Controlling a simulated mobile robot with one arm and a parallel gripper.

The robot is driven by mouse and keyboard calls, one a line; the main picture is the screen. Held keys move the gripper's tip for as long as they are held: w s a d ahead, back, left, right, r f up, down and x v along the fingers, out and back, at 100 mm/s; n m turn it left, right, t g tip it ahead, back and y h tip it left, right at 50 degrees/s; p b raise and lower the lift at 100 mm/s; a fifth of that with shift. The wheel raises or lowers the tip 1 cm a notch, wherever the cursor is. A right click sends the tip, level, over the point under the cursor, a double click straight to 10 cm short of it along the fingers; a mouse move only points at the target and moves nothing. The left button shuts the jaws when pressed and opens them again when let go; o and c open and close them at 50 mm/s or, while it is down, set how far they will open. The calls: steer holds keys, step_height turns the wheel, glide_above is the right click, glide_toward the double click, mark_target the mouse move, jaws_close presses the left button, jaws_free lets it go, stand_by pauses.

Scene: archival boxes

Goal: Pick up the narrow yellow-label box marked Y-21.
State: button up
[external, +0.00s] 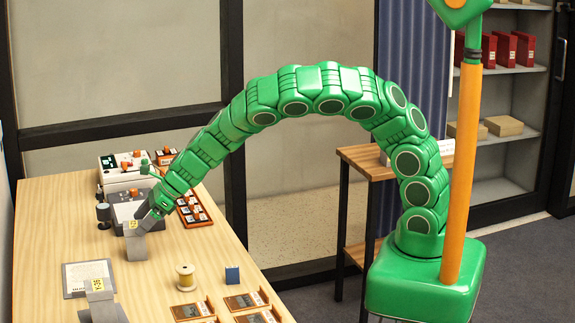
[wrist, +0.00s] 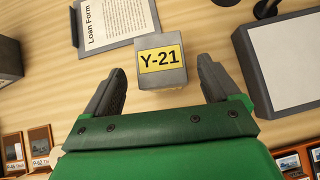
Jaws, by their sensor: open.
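The narrow grey box marked Y-21 (wrist: 162,77) stands on the wooden table, its yellow label facing up in the wrist view. In the external view, the grey box under my gripper (external: 136,247) has a yellow label too small to read clearly. My gripper (external: 143,214) is open, above this box. In the wrist view my gripper's two fingers (wrist: 160,68) are spread to the left and right of the box, with gaps showing on both sides. Whether the fingertips have come down below the box's top is hard to tell.
Another grey box with a yellow label (external: 104,308) stands at the front left. A Loan Form clipboard (wrist: 112,22) lies just beyond the Y-21 box. A grey device with a pale panel (wrist: 285,62) is close on the right. A thread spool (external: 186,278) and blue block (external: 232,275) stand nearby.

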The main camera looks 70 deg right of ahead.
mark_target(130, 233)
steer(key=shift+x, duration=2.85)
steer(key=shift+w+r, duration=0.1)
steer(key=shift+w, duration=0.05)
steer(key=shift+c, duration=0.3)
steer(key=c, duration=1.1)
